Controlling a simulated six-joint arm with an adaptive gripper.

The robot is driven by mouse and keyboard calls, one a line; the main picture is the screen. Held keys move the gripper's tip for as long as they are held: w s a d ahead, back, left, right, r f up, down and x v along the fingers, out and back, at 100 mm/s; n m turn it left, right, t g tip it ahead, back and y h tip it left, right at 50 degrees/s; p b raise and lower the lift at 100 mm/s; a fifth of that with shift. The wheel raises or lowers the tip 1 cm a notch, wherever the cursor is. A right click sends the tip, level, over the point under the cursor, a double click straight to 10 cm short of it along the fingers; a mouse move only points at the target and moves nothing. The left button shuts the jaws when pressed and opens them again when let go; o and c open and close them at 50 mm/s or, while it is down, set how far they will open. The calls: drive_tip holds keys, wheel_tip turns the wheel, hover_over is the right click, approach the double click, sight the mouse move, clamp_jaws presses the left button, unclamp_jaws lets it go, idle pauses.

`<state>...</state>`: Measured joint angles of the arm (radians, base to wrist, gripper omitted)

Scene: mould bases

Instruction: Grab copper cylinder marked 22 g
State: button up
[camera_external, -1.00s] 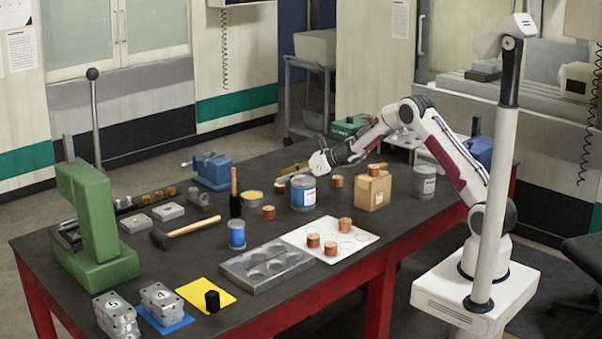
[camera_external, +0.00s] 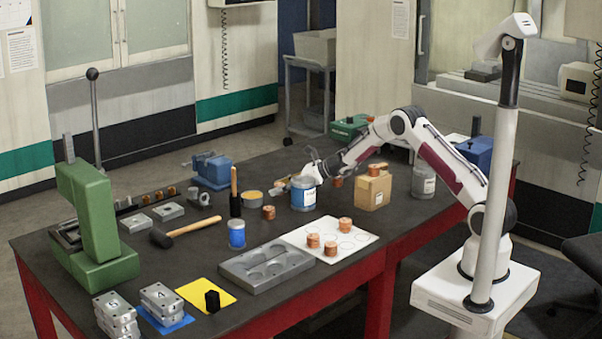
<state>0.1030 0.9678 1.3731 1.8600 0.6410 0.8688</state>
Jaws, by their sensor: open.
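Several copper cylinders are in view, and their weight marks are too small to read. Some stand on the white sheet: one at its right (camera_external: 346,224), one in front (camera_external: 331,248) and one at left (camera_external: 313,240). Another copper cylinder (camera_external: 269,212) stands on the dark table left of the blue-labelled can. One (camera_external: 374,169) sits on the cardboard box, and one (camera_external: 337,181) stands between that box and the can. My gripper (camera_external: 313,158) is open above and just behind the can; its fingers are small and partly unclear. I see nothing held.
The blue-labelled can (camera_external: 303,194) stands close below my gripper. The cardboard box (camera_external: 369,192) and a grey can (camera_external: 423,182) are to the right. The white sheet (camera_external: 372,238), a grey mould tray (camera_external: 262,275) and a mallet (camera_external: 195,229) lie in front.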

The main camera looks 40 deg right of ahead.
sight(280, 184)
drive_tip(key=shift+c, duration=0.5)
drive_tip(key=shift+r, duration=0.1)
clamp_jaws()
drive_tip(key=shift+r, duration=0.15)
drive_tip(key=shift+r, duration=4.85)
